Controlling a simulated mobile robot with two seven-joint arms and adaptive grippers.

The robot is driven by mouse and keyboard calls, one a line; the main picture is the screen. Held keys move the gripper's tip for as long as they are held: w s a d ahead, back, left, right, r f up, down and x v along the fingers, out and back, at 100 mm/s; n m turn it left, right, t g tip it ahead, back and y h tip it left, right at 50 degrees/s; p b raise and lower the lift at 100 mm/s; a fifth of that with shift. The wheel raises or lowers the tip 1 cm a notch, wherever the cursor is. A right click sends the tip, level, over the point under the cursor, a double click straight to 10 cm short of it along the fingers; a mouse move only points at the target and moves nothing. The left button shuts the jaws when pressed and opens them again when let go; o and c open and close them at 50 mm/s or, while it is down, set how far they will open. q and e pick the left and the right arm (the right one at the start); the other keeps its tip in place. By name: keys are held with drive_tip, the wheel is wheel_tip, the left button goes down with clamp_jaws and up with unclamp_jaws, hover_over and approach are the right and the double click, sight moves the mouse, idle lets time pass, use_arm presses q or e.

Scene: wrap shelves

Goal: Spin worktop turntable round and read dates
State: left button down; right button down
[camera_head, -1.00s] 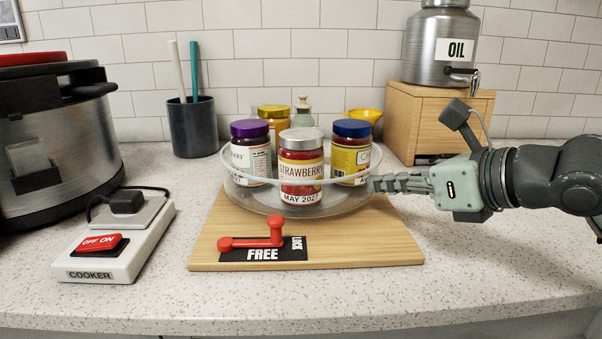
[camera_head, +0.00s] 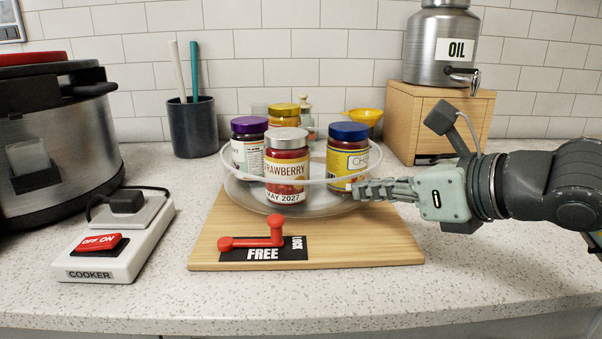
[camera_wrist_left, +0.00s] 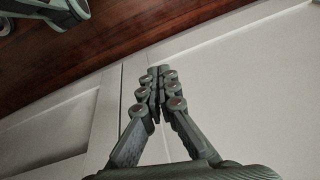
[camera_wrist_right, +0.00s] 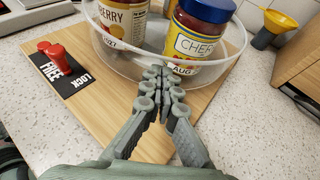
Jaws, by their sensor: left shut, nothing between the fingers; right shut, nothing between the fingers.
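A clear-rimmed turntable (camera_head: 238,190) stands on a wooden board (camera_head: 213,250). On it a silver-lidded strawberry jar (camera_head: 287,170) in front reads "MAY 2027". A blue-lidded cherry jar (camera_head: 348,158) stands to its right; in the right wrist view its label (camera_wrist_right: 193,48) shows "AUG", the rest hidden. A purple-lidded jar (camera_head: 249,150) is at left, date not readable. A yellow-lidded jar (camera_head: 285,125) is behind. My right gripper (camera_head: 362,189) is shut, tips at the turntable's right front rim. My left gripper (camera_wrist_left: 158,72) is shut, before white cabinet panels.
A cooker switch box (camera_head: 118,245) and a large steel cooker (camera_head: 60,150) are at left. A dark cup with utensils (camera_head: 193,128) stands behind. An oil dispenser (camera_head: 438,45) sits on a wooden box (camera_head: 440,115) at right. The front counter is clear.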

sight(332, 193)
drive_tip(key=shift+s+a, duration=0.3)
drive_tip(key=shift+a, duration=0.1)
drive_tip(key=shift+s+a, duration=0.2)
drive_tip(key=shift+a, duration=0.25)
drive_tip(key=shift+s+a, duration=0.2)
drive_tip(key=shift+a, duration=0.25)
drive_tip(key=shift+a+r, duration=0.1)
drive_tip(key=shift+s+a, duration=0.2)
drive_tip(key=shift+a, duration=0.25)
drive_tip(key=shift+s+a, duration=0.15)
drive_tip(key=shift+a, duration=0.4)
